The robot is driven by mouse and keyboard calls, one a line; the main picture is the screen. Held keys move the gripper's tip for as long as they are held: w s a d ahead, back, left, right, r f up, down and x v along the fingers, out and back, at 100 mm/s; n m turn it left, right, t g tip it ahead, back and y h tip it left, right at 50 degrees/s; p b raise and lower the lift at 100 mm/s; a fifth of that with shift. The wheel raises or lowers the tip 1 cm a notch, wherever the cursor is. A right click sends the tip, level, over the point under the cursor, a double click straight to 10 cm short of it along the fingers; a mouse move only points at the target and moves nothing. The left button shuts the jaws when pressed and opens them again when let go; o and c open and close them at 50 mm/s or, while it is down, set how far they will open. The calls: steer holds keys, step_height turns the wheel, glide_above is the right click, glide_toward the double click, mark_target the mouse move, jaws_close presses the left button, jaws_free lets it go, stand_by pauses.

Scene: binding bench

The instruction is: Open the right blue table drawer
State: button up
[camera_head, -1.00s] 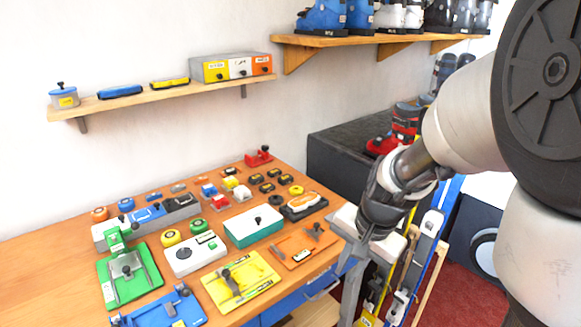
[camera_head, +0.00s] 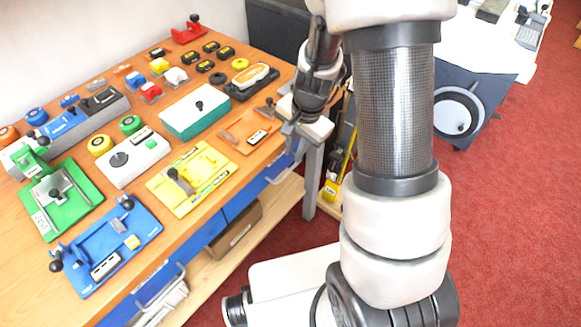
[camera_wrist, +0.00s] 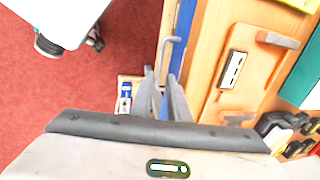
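The right blue drawer (camera_head: 258,187) sits under the bench's front edge and looks closed; its grey bar handle (camera_head: 284,174) shows below my gripper (camera_head: 291,132). In the wrist view the blue drawer front (camera_wrist: 184,30) stands at the top, with the handle (camera_wrist: 168,42) sticking out from it. My gripper's two grey fingers (camera_wrist: 161,88) point toward the handle and stand apart, with a narrow gap between them. The handle's lower end appears to lie at or between the fingertips; I cannot tell whether they touch it.
The wooden bench (camera_head: 20,255) carries blue, yellow, green and orange jigs. A left blue drawer with a handle (camera_head: 160,288) is farther along the front. A grey bench leg (camera_head: 313,185) stands close by my gripper. Red carpet (camera_head: 510,200) is open at right.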

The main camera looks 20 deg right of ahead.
mark_target(289, 170)
steer(key=f, duration=0.2)
steer(key=w+f+b, duration=0.1)
steer(key=f, duration=0.4)
steer(key=shift+w+a+f+b, duration=0.15)
steer(key=shift+a+f+b, duration=0.25)
steer(key=shift+c, duration=0.4)
jaws_close()
stand_by(0.6)
